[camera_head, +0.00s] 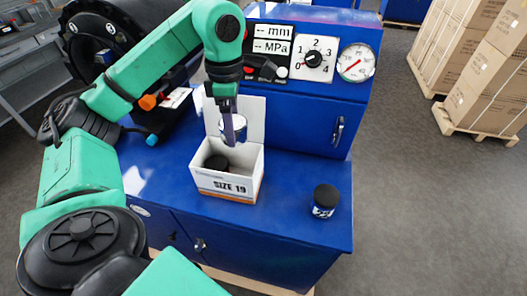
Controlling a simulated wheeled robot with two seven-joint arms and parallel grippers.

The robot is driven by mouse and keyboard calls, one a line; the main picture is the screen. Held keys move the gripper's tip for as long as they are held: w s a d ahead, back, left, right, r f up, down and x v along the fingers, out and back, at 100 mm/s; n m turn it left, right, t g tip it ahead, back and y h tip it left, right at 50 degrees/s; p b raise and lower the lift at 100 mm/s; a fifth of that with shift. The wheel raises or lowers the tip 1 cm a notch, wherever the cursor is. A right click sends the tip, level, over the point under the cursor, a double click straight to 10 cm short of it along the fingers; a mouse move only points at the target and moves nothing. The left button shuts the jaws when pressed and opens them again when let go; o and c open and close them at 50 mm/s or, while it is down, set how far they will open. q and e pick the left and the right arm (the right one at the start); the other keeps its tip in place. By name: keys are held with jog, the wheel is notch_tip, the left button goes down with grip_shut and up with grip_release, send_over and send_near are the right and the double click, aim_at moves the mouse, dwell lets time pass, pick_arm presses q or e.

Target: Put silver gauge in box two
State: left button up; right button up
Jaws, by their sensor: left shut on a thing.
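My left gripper (231,138) comes down from above and is shut on the silver gauge (241,124), a small round thing with a shiny rim, partly hidden by the fingers. It is above the opening of a white open-topped box (207,182) marked "SIZE 19", in front of its raised back flap. The box stands on the blue bench, and a dark round thing (215,161) lies inside it. No number two is readable on the box, so I cannot tell if it is box two. My right gripper is not in view.
The blue bench (290,190) has free room right of the box, with a black-capped container (325,200) near its right side. A blue panel with a dial (314,58) and a round gauge (356,62) rises behind. Cartons (490,85) stand on pallets at right.

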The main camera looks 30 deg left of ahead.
aim_at(238, 145)
pick_arm(q)
jog(key=shift+w+d+r+m, duration=0.3)
jog(key=shift+w+d, duration=0.15)
jog(key=shift+d, duration=0.15)
notch_tip(238, 145, down, 4)
jog(key=shift+s+a+b, duration=0.1)
jog(key=shift+b, duration=0.8)
jog(key=f, duration=0.1)
jog(key=f+p, duration=0.1)
jog(key=f, duration=0.1)
jog(key=shift+s+a+f, duration=0.1)
jog(key=shift+a+f, duration=0.2)
jog(key=shift+a, duration=0.05)
jog(key=f+p, duration=0.3)
jog(key=f, duration=0.9)
jog(key=shift+d, duration=0.2)
jog(key=shift+f, duration=0.5)
jog(key=o, duration=1.3)
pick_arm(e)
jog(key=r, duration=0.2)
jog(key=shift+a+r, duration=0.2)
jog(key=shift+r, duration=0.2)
